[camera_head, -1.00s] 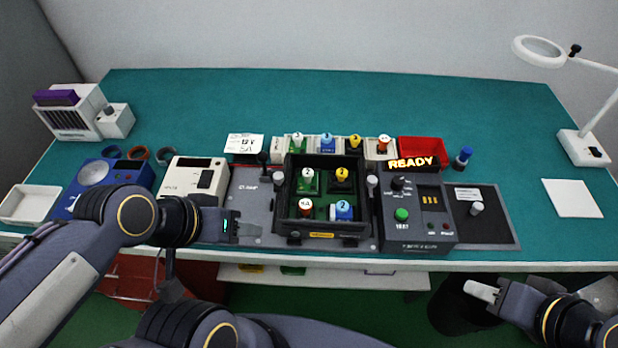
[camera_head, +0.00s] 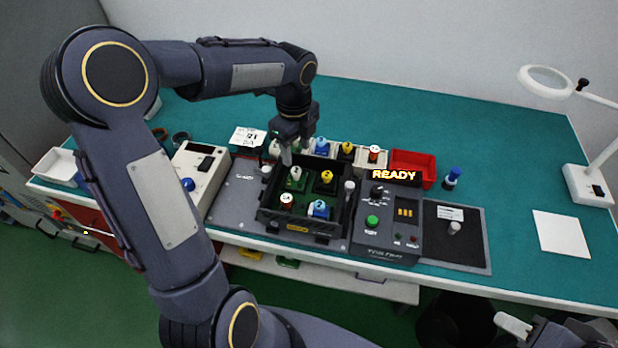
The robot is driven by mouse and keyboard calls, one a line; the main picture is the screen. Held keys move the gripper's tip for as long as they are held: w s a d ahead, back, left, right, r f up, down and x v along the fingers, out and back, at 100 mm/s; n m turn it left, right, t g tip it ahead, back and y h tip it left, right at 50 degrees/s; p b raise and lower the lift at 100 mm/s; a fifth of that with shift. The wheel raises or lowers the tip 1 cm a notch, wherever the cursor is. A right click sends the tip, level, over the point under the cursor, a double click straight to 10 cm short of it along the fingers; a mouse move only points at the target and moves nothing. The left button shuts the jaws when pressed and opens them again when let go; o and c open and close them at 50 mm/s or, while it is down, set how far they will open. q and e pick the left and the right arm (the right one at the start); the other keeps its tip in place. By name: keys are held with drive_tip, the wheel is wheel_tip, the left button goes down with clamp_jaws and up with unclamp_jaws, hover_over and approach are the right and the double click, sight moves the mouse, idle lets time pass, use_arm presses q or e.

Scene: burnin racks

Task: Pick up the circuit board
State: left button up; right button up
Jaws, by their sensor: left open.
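Small circuit boards with coloured numbered tops sit in the black open box of the test fixture (camera_head: 345,232). A green board with a white top (camera_head: 297,176) is at its back left, a yellow-topped one (camera_head: 326,180) at its back right. An orange-and-white-topped one (camera_head: 286,201) and a blue one (camera_head: 319,208) are in front. My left gripper (camera_head: 287,155) is open and points down above the box's back left corner, near the white-topped boards. Its fingertips are partly hidden, and I cannot tell whether they touch anything. My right gripper (camera_head: 512,325) is low at the bottom right, away from the table.
A row behind the box holds more numbered pieces, including a blue one (camera_head: 322,145) and a yellow one (camera_head: 347,150). A red bin (camera_head: 425,164) and a READY tester (camera_head: 385,243) are at right. The teal table (camera_head: 480,130) is clear at the back right.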

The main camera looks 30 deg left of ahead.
sight(297, 170)
use_arm(q)
drive_tip(key=f, duration=0.2)
drive_tip(key=f+p, duration=0.1)
drive_tip(key=f, duration=0.5)
drive_tip(key=shift+w+a, duration=0.3)
drive_tip(key=shift+w, duration=0.05)
drive_tip(key=c, duration=1.1)
drive_tip(key=shift+o, duration=0.2)
drive_tip(key=shift+r, duration=0.2)
